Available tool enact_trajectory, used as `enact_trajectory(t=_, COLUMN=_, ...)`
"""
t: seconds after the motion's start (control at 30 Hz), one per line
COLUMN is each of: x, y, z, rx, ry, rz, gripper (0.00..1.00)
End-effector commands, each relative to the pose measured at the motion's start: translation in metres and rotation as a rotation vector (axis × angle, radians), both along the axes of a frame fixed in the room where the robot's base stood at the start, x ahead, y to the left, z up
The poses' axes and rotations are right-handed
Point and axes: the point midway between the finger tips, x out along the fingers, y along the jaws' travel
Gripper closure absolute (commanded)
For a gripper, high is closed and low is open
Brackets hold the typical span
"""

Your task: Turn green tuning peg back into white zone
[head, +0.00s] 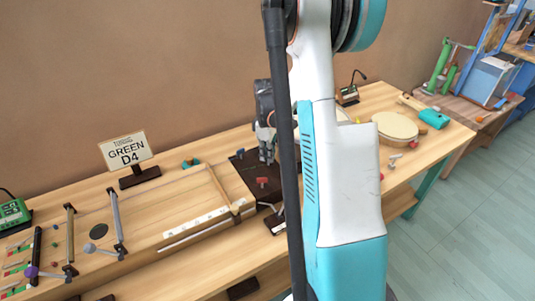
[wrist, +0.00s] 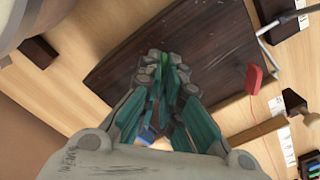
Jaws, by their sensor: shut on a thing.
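My gripper (head: 266,142) is over the dark wooden peg block (head: 240,171) at the right end of the long string instrument on the bench. In the wrist view my gripper (wrist: 172,68) points down at the dark block (wrist: 215,50), its teal-padded fingers close together. A small bit of green, the green tuning peg (wrist: 190,88), shows between the fingers; most of it is hidden, and its angle and any white zone beside it cannot be made out. A red peg (head: 262,182) stands clear on the same block and also shows in the wrist view (wrist: 253,79).
A "GREEN D4" sign (head: 125,151) stands behind the instrument. A wooden bridge (head: 219,188) and white marked strip (head: 195,221) lie left of the block. A round drum (head: 394,127) and a teal-headed mallet (head: 433,118) are on the right. My arm hides the bench's middle.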

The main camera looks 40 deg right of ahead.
Motion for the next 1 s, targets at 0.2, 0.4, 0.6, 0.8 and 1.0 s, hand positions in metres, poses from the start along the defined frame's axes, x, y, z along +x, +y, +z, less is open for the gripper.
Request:
enact_trajectory(t=0.2, x=0.0009, y=-0.0001, z=0.0006, rx=-0.001, ry=-0.002, rz=0.097, gripper=1.00)
enact_trajectory(t=0.4, x=0.0008, y=0.0001, z=0.0006, rx=-0.001, ry=-0.003, rz=0.139, gripper=1.00)
enact_trajectory(t=0.6, x=0.0008, y=0.0001, z=0.0006, rx=-0.001, ry=-0.003, rz=0.148, gripper=1.00)
enact_trajectory(t=0.8, x=0.0008, y=0.0001, z=0.0006, rx=-0.001, ry=-0.003, rz=0.148, gripper=1.00)
enact_trajectory(t=1.0, x=0.0006, y=0.0002, z=0.0005, rx=-0.001, ry=-0.002, rz=0.148, gripper=0.75)
